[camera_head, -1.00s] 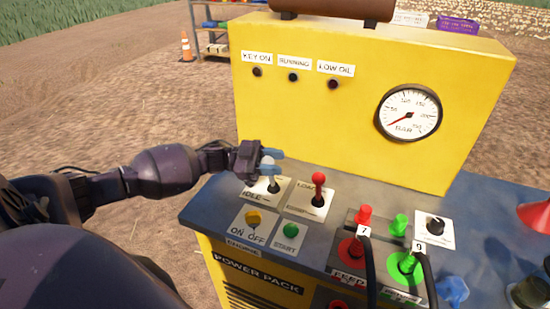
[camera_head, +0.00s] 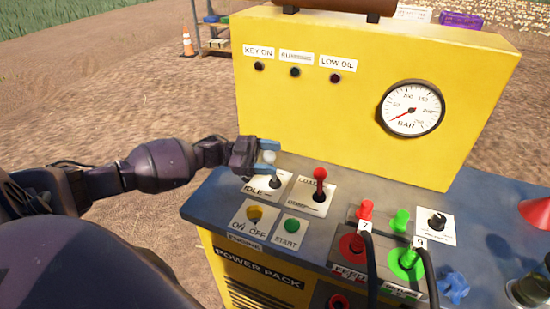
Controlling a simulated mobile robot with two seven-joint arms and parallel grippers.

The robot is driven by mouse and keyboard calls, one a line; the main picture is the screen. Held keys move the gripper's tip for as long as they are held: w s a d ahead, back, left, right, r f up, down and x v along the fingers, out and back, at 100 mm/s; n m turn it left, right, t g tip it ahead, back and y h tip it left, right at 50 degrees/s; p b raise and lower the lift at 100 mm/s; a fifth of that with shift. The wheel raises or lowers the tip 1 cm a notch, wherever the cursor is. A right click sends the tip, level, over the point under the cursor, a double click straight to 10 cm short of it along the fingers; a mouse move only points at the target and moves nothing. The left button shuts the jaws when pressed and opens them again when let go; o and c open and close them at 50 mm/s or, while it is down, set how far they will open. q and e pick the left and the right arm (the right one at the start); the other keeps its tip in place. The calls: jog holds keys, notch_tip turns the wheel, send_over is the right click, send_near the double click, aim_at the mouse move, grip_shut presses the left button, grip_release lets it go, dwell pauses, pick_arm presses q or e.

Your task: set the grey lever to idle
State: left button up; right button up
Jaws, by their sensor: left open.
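The grey lever (camera_head: 275,179) stands on a white plate marked IDLE (camera_head: 257,190) at the left end of the blue-grey control deck. Its pale knob shows between the blue fingertips of my left gripper (camera_head: 269,157). The gripper is open, with its fingers around the knob at the back left of the deck. I cannot tell whether a finger touches the knob. My right gripper is not in view.
A red lever (camera_head: 320,184) stands just right of the grey one. Hoses with red and green couplings are at the right. The yellow panel (camera_head: 350,120) with a gauge (camera_head: 411,108) rises behind.

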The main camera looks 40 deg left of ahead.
pick_arm(q)
jog(key=v, duration=0.9)
jog(key=shift+a+b, duration=0.15)
jog(key=shift+b, duration=0.3)
jog(key=shift+s+f, duration=0.1)
jog(key=shift+f, duration=0.05)
